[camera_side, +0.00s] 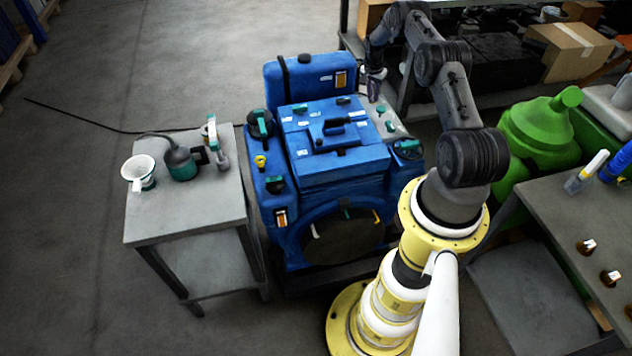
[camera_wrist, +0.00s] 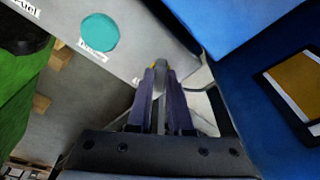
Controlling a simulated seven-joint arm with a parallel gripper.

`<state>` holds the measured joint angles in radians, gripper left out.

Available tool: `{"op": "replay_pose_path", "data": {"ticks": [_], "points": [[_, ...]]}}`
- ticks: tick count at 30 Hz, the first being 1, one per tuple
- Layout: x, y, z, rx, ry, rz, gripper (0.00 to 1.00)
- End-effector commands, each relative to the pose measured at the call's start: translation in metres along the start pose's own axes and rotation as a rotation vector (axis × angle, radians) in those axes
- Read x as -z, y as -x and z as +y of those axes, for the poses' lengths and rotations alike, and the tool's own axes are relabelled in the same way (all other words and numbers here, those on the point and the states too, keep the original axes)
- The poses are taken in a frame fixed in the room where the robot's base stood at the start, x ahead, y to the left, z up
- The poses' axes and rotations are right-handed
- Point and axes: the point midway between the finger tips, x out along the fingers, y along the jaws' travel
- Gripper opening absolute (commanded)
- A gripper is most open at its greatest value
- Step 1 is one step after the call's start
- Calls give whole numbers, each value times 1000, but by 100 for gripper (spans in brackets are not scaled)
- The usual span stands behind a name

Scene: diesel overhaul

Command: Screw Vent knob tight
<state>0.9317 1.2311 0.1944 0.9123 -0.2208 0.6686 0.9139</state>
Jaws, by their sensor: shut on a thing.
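My gripper (camera_side: 374,95) points down at the back right of the blue engine (camera_side: 335,165), over the far end of a grey panel (camera_side: 393,120) that carries teal knobs. In the wrist view my gripper (camera_wrist: 160,70) is shut on a small pale grey part (camera_wrist: 161,66) with a trace of yellow beside it. The fingers hide most of this part. I cannot read a label that names it as the Vent knob, nor see how far it is screwed in. A round teal knob (camera_wrist: 100,32) with a small label sits on the grey panel, apart from the fingers.
The blue engine wall (camera_wrist: 270,90) stands close on the right in the wrist view. A shelf (camera_side: 400,85) with boxes is behind my gripper. A green tank (camera_side: 540,130) stands to the right. A side table (camera_side: 190,210) holds a funnel cup (camera_side: 140,172) and an oil can (camera_side: 181,162).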

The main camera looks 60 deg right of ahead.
Motion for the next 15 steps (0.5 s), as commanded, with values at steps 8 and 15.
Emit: {"op": "replay_pose_path", "data": {"ticks": [8, 15], "points": [[0, 0, -1, -1, -6, 0, 0], [0, 0, -2, -42, -208, 0, 0]]}}
